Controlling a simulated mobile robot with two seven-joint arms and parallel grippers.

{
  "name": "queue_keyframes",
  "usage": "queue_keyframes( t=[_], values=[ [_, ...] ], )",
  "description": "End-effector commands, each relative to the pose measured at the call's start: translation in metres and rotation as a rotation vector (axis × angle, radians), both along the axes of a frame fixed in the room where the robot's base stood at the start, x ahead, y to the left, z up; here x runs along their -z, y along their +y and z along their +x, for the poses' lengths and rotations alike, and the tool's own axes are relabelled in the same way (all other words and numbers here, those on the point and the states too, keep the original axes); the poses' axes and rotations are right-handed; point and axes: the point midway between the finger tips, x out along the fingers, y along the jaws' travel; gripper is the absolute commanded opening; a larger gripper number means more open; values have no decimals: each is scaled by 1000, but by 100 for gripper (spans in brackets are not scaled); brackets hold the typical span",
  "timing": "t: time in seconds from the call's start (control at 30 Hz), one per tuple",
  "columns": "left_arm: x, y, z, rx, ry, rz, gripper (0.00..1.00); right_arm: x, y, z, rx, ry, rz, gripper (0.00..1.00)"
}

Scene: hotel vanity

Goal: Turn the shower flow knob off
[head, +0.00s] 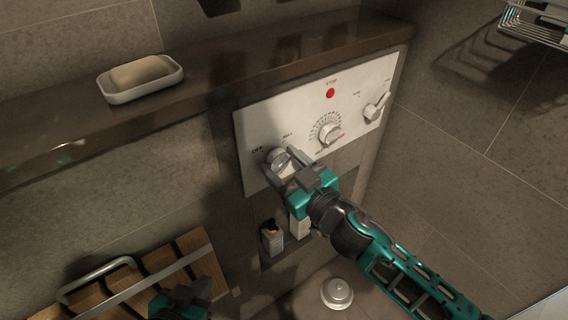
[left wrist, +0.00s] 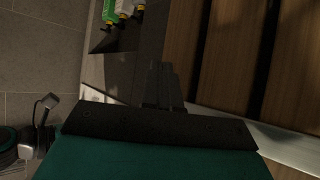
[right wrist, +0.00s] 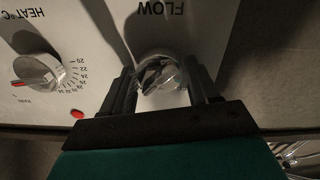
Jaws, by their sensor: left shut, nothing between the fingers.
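The white control panel (head: 262,126) is on the wall under the ledge. Its flow knob (head: 277,158), at the panel's left end near an "OFF" mark, also shows as a chrome knob (right wrist: 158,72) under the word "FLOW" in the right wrist view. My right gripper (head: 286,164) is at this knob, with one open finger on each side of it; whether they touch it I cannot tell. The fingers partly hide the knob in the head view. My left gripper (left wrist: 160,88) is shut and empty, low at the left, near a wooden slatted surface (left wrist: 235,50).
The heat knob (head: 330,134), a red stop button (head: 330,93) and another lever knob (head: 376,107) are on the panel. A soap dish (head: 117,95) stands on the ledge (head: 60,140). Small bottles (head: 271,238) sit in a niche below. A wire rack (head: 540,22) is at top right.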

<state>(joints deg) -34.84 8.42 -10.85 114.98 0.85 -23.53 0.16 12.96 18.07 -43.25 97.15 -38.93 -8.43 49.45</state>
Motion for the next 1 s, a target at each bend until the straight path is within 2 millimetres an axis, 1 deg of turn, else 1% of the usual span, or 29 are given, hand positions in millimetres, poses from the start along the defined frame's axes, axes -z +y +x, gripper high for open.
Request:
queue_keyframes(
  t=[0.03,0.3,0.4,0.57,0.77,1.0],
  values=[
    [0,0,0,1,0,1,0,0,0,0,0,0,0,55],
    [0,0,0,1,-1,1,0,0,0,0,0,0,0,29],
    [-1,0,0,1,-2,0,0,0,0,0,0,0,0,22],
    [-1,0,0,1,-2,0,0,0,0,0,0,-5,-7,22],
    [-4,0,1,1,-5,0,0,0,0,-1,0,-41,-58,22],
    [-7,1,1,-1,-10,4,0,-1,0,-1,0,-142,-197,22]
  ],
)
